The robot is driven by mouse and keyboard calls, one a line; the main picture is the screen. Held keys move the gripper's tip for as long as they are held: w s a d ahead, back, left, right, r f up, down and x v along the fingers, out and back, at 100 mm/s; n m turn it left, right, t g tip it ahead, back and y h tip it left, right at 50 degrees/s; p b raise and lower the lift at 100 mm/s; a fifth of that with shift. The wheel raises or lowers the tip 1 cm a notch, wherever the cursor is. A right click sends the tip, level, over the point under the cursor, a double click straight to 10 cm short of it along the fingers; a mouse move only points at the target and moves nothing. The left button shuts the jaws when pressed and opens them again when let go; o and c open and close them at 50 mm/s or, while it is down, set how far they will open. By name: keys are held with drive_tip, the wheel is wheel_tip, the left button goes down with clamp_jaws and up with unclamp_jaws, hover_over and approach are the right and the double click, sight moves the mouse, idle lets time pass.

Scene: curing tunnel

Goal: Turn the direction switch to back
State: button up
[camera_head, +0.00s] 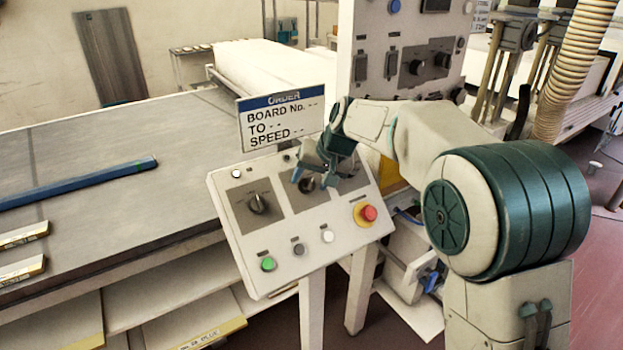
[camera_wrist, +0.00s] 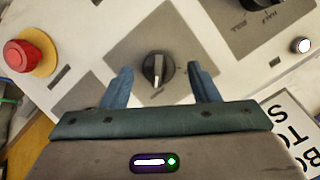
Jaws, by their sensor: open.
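The control panel (camera_head: 284,262) stands tilted on legs, with two dark rotary knobs on grey plates. One knob (camera_head: 257,203) is on the left plate. The other knob (camera_head: 306,185) is on the middle plate, partly hidden by my gripper (camera_head: 312,178). In the wrist view this knob (camera_wrist: 158,69) has a pale pointer line and sits between the two blue fingers of my gripper (camera_wrist: 160,88), which are open with a gap on each side. Its plate labels are too small to read. The left knob also shows at the upper right of the wrist view (camera_wrist: 262,8).
A red emergency button (camera_head: 368,213) on a yellow base is at the panel's right. Green (camera_head: 268,264), grey (camera_head: 299,249) and white (camera_head: 328,236) buttons line its lower part. An order sign (camera_head: 281,119) stands behind the panel. A long table (camera_head: 110,190) with a blue bar is at left.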

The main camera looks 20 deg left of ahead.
drive_tip(key=shift+a+f, duration=0.15)
drive_tip(key=shift+f, duration=0.2)
drive_tip(key=c, duration=1)
